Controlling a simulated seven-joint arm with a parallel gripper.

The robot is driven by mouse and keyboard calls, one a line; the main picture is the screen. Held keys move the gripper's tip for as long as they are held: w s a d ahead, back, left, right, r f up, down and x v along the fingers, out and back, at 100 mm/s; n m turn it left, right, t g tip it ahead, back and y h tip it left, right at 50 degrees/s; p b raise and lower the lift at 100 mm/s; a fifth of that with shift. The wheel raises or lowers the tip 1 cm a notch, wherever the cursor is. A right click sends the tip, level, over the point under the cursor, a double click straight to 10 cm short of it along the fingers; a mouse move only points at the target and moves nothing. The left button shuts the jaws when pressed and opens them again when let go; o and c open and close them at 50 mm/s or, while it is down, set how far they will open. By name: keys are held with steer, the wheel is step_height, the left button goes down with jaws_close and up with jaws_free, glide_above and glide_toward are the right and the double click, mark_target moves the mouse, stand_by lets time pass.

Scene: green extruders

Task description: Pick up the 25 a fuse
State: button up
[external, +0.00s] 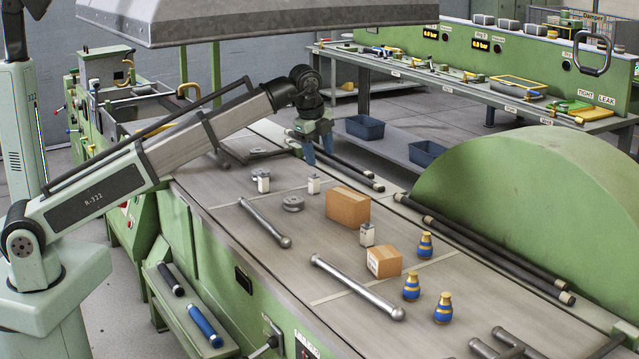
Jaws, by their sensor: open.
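No rating is readable, so I cannot tell which item is the 25 A fuse. Three bottle-shaped blue and yellow pieces stand upright at the right of the grey bench top: a rear one (425,246), a front left one (411,287) and a front right one (443,308). Small white blocks also stand on the bench: a left one (263,184), a middle one (314,186) and one between the cartons (367,236). My gripper (318,152) has blue fingers, spread open and empty. It hangs at the bench's far side, behind the white blocks, away from the blue and yellow pieces.
A larger carton (347,209) and a smaller carton (384,262) stand mid-bench. Metal rods (265,222) (357,287) and a grey disc (292,203) lie nearby. Dark bars (485,245) run along the far edge beside a big green housing (540,200). A grey hood (250,22) overhangs the back.

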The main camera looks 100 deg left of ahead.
steer(key=s+a+r+h, duration=0.1)
steer(key=s+a, duration=0.2)
steer(key=s, duration=0.3)
steer(key=s+a+m+g+h, duration=0.1)
steer(key=s+a, duration=0.2)
steer(key=s, duration=0.3)
steer(key=s+a+r+h, duration=0.1)
steer(key=s+a, duration=0.2)
steer(key=s, duration=0.3)
glide_above(263, 175)
steer(key=shift+m, duration=0.3)
step_height(263, 175, down, 8)
steer(key=shift+s+d, duration=0.1)
steer(key=shift+a+f, duration=0.15)
steer(key=shift+f, duration=1.35)
steer(key=shift+a+f, duration=0.1)
steer(key=shift+f, duration=1.4)
jaws_close()
